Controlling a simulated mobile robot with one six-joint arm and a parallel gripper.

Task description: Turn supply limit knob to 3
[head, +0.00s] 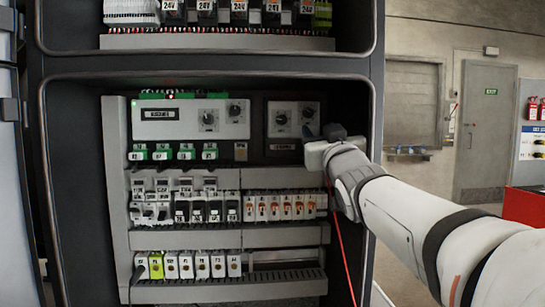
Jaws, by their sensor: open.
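A panel with several small dark round knobs stands inside the open cabinet. Two knobs sit on the right-hand grey module: a left knob (281,119) and a right knob (308,112). Two more knobs sit on the wider white module: an upper left one (208,119) and an upper right one (235,110). The labels and scales are too small to read, so I cannot tell which is the supply limit knob or where it points. My gripper (316,146) is open, just below and right of the right-hand module. Its fingertips are hard to make out; contact cannot be told.
Below the knobs are rows of breakers (285,207) and terminal blocks (190,266). The cabinet's right wall (370,120) is close to my arm. A thin red cable (341,240) hangs below my wrist. A door (486,130) and red extinguishers (533,108) are far right.

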